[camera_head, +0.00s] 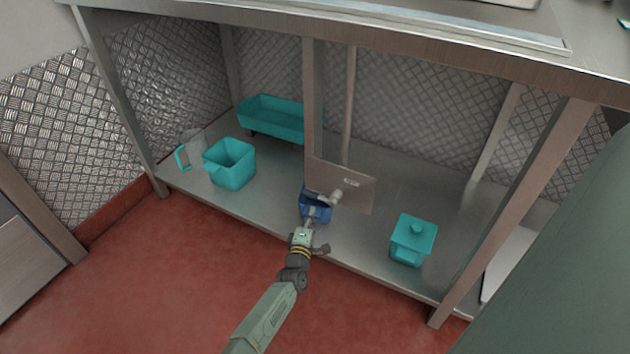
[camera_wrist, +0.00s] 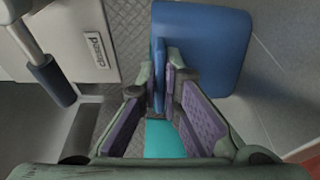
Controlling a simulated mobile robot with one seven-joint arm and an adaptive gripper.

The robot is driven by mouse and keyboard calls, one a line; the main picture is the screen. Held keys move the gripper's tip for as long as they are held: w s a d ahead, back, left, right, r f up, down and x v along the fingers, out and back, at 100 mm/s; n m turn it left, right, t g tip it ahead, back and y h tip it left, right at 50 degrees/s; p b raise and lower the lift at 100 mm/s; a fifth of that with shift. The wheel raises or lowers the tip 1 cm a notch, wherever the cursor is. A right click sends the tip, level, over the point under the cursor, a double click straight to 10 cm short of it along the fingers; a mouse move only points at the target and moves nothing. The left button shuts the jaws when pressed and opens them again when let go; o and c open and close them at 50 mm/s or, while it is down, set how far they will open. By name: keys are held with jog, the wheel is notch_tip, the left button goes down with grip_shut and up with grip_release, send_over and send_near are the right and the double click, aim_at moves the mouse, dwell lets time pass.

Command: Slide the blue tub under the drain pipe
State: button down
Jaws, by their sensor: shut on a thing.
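The blue tub (camera_head: 316,213) stands on the metal shelf near its front edge, below the small metal panel. My gripper (camera_head: 313,217) reaches it from the front. In the wrist view, my gripper (camera_wrist: 164,78) is shut on a thin wall of the blue tub (camera_wrist: 212,45), and the tub's broad blue side lies to the right of the fingers. A pale pipe end (camera_head: 335,195) juts from the panel just above the tub, at its right. The wrist view shows a metal rod with a dark blue end (camera_wrist: 52,80), left of and apart from the tub; I cannot tell if it is the pipe.
The panel (camera_head: 357,195) carries a label. A teal bin (camera_head: 231,164), a clear jug (camera_head: 192,150) and a long teal trough (camera_head: 275,118) stand to the left. A lidded teal box (camera_head: 412,240) stands to the right. Shelf between tub and lidded box is clear.

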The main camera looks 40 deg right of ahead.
jog(key=shift+r, duration=0.1)
jog(key=shift+r+p, duration=0.15)
jog(key=shift+p, duration=0.2)
jog(key=shift+s+d+p, duration=0.25)
jog(key=shift+s+p, duration=0.4)
jog(key=shift+s, duration=0.2)
jog(key=shift+s+d+p, duration=0.3)
jog(key=shift+s+p, duration=0.4)
jog(key=shift+s, duration=0.5)
jog(key=shift+s+d+p, duration=0.35)
jog(key=shift+s+p, duration=0.35)
jog(key=shift+s, duration=0.55)
jog(key=shift+s+d+p, duration=0.3)
jog(key=shift+s+p, duration=0.4)
jog(key=shift+s, duration=0.5)
jog(key=shift+f, duration=0.25)
jog(key=c, duration=1.7)
grip_release()
